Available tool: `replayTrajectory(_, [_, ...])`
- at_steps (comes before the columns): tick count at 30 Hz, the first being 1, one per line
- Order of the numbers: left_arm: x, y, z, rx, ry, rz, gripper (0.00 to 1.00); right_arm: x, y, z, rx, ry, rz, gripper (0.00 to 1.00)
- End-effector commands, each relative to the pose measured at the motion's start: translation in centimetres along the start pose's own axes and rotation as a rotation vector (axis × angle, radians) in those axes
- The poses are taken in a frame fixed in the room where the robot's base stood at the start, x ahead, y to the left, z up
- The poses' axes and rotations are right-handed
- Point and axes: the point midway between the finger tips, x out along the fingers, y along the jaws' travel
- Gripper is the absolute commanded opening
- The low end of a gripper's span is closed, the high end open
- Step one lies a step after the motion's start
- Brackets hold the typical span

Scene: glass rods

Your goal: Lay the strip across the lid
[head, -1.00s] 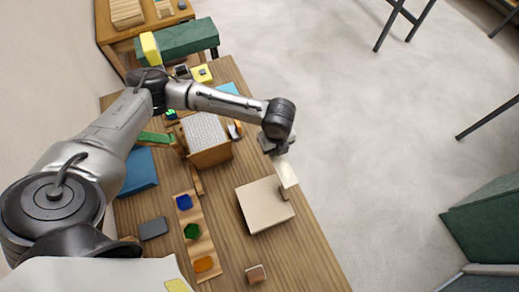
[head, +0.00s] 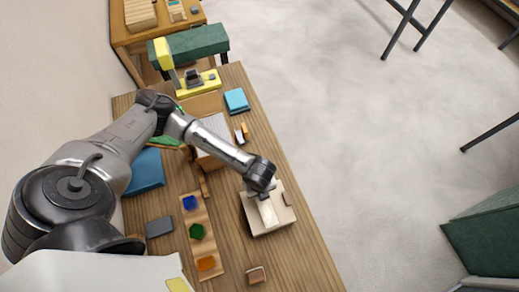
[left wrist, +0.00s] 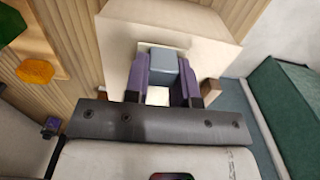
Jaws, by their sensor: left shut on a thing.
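My left gripper (head: 265,197) is over the lid, shut on a short pale strip (head: 268,213). In the left wrist view the purple fingers (left wrist: 165,80) hold the strip, which looks blue-grey (left wrist: 165,60) at its far end. The strip lies over the middle of the lid in the picture; whether it touches the lid I cannot tell. My right gripper is not in view.
A small brown block (head: 286,198) is at the lid's right side. A wooden rack (head: 197,240) with blue, green and orange pieces stands left of the lid. A grey block (head: 159,227) and small brown piece (head: 256,274) lie nearby.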

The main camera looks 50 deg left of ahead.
Motion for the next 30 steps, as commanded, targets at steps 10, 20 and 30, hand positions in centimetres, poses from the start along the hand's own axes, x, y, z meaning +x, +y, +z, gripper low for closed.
replayTrajectory(10, [1.3, 0.0, 0.0, 0.001, -0.001, -0.001, 0.03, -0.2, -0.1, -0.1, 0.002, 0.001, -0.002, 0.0])
replayTrajectory(20, [1.5, 0.0, 0.0, 0.0, 0.0, -0.001, 0.34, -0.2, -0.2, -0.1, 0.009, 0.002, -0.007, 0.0])
replayTrajectory(30, [1.5, 0.0, 0.0, 0.0, -0.001, -0.001, 0.5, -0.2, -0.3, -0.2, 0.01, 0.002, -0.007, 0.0])
